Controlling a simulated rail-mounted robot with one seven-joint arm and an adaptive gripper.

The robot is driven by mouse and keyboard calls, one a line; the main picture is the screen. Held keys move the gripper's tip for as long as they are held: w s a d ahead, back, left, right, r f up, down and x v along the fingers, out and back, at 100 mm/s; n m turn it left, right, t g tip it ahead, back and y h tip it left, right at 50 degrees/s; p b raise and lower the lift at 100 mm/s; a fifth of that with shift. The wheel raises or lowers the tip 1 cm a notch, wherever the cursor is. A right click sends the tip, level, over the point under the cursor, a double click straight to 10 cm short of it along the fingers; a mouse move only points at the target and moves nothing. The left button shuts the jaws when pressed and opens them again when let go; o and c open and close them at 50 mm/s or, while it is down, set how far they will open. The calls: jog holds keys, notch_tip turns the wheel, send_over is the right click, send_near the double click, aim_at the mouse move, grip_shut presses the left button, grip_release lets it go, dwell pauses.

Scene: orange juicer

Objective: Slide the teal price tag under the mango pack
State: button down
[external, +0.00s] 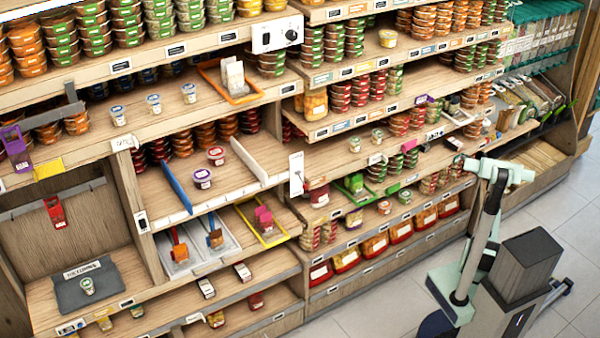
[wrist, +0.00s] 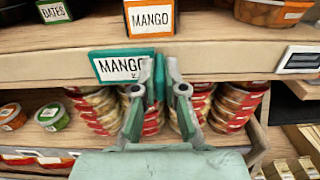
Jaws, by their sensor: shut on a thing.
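The teal price tag (wrist: 121,66) has a white face lettered MANGO. In the wrist view it stands upright in front of the shelf edge, left of centre. My gripper (wrist: 160,75) is shut on its right part, and the fingers cover some of that side. In the external view my gripper (external: 461,164) is small, at the shelving on the right, and the tag cannot be made out there. An orange-framed MANGO card (wrist: 150,19) stands on the shelf above. A tub with orange contents (wrist: 270,12) sits at the upper right; I cannot tell whether it is the mango pack.
The wooden shelf edge (wrist: 225,68) crosses the wrist view behind the tag. A green DATES card (wrist: 53,11) stands at upper left. Bare shelf shows between the MANGO card and the right-hand tub.

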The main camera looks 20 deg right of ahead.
jog(key=d, duration=0.3)
jog(key=shift+w, duration=0.35)
jog(key=shift+a, duration=0.1)
jog(key=c, duration=1.2)
grip_release()
jog(key=shift+c, duration=0.2)
jog(key=s+d, duration=0.2)
jog(key=s, duration=1)
jog(key=shift+w+d, duration=0.1)
